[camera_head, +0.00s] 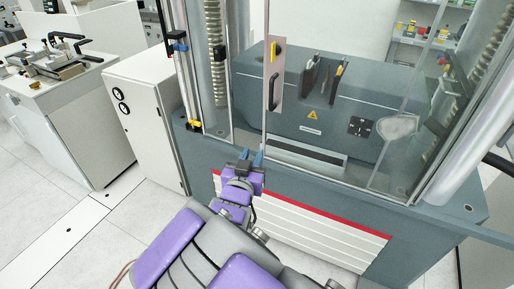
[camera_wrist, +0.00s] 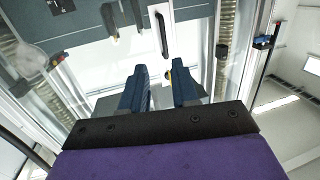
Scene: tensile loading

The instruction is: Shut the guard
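The guard is a clear panel in front of the testing machine. A pale handle plate (camera_head: 274,75) with a dark bar handle (camera_head: 273,90) sits near its left vertical edge. The handle also shows in the wrist view (camera_wrist: 162,36), above and beyond my fingers. I cannot tell how far the guard stands open. My gripper (camera_head: 251,156) is below the handle, in front of the machine's lower frame, and apart from the handle. In the wrist view its two blue fingers (camera_wrist: 158,84) are spread with nothing between them.
The machine's grey base (camera_head: 410,222) with a red-edged white louvred panel (camera_head: 300,222) is close in front of my arm. Columns stand at both sides. A white cabinet (camera_head: 145,115) stands to the left. Floor is free at the lower left.

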